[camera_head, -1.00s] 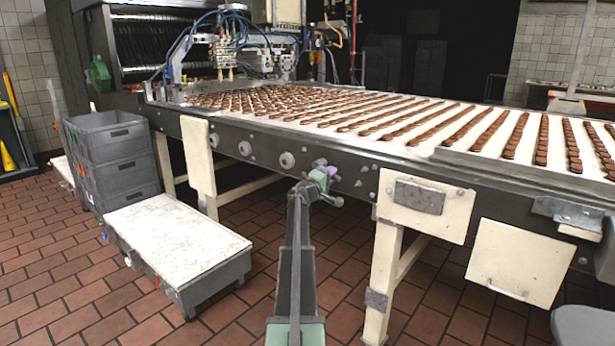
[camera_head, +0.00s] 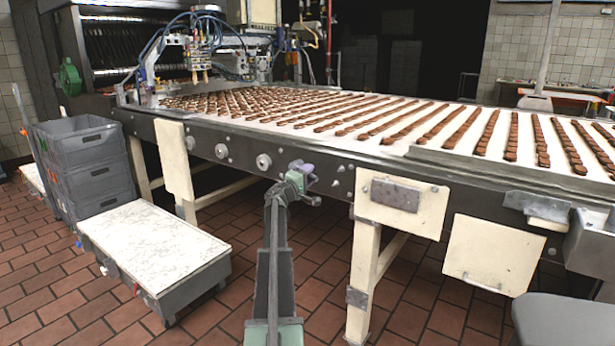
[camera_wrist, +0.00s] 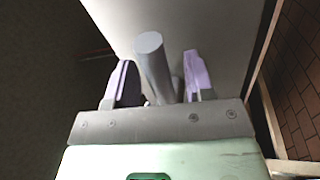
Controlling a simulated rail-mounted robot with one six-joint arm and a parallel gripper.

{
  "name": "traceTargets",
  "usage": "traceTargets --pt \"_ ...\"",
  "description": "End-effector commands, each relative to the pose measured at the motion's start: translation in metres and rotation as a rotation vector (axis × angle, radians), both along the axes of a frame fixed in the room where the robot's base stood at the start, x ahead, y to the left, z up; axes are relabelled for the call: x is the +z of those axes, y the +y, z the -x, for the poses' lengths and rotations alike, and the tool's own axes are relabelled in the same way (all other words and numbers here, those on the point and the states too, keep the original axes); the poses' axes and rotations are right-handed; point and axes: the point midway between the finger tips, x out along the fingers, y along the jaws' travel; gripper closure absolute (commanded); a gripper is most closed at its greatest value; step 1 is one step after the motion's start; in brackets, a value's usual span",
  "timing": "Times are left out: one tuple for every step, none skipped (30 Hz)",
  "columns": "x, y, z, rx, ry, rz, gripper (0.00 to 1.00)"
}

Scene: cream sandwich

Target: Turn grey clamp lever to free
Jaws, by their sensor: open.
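My gripper (camera_head: 304,171) is at the dark side rail of the conveyor, left of a cream panel. In the wrist view my gripper (camera_wrist: 158,66) has its two purple fingers apart. A grey round bar (camera_wrist: 152,62), which looks like the clamp lever, stands between them with a gap on each side. Its round end points up in the picture, and its lower end is hidden behind the gripper's grey plate. In the head view I cannot pick out the lever with certainty, as my gripper covers that spot.
The conveyor (camera_head: 480,160) carries rows of brown bars above. Round bosses (camera_head: 263,161) stick out of its rail. A cream panel with a grey block (camera_head: 396,195) is at right. Grey crates (camera_head: 85,165) and a low white-topped platform (camera_head: 150,245) stand left. Tiled floor is open below.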

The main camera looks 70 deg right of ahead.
Motion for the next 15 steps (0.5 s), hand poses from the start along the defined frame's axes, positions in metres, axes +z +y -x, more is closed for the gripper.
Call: traceTargets --pt "-0.001 0.004 -0.001 0.001 0.0 0.0 0.51" --pt "-0.002 0.008 -0.002 0.001 0.0 0.0 0.51" --pt "-0.004 0.014 -0.004 0.001 -0.001 0.0 0.51" --pt "-0.006 0.02 -0.005 0.002 -0.001 0.0 0.51" --pt "-0.007 0.027 -0.007 0.002 -0.001 -0.001 0.51" --pt "-0.01 0.036 -0.01 0.003 -0.001 0.0 0.51" --pt "-0.011 0.044 -0.012 0.002 -0.002 0.0 0.51" --pt "-0.013 0.052 -0.014 0.002 -0.002 0.0 0.51" --pt "-0.015 0.062 -0.017 0.003 -0.001 0.0 0.51" --pt "-0.016 0.068 -0.02 0.003 -0.001 0.0 0.51" --pt "-0.017 0.075 -0.021 0.002 -0.001 -0.001 0.51" --pt "-0.019 0.082 -0.024 0.002 0.0 -0.001 0.51" --pt "-0.02 0.087 -0.026 0.002 0.0 -0.001 0.51" --pt "-0.02 0.091 -0.027 0.003 0.0 -0.001 0.51" --pt "-0.021 0.096 -0.029 0.002 0.0 0.0 0.51"
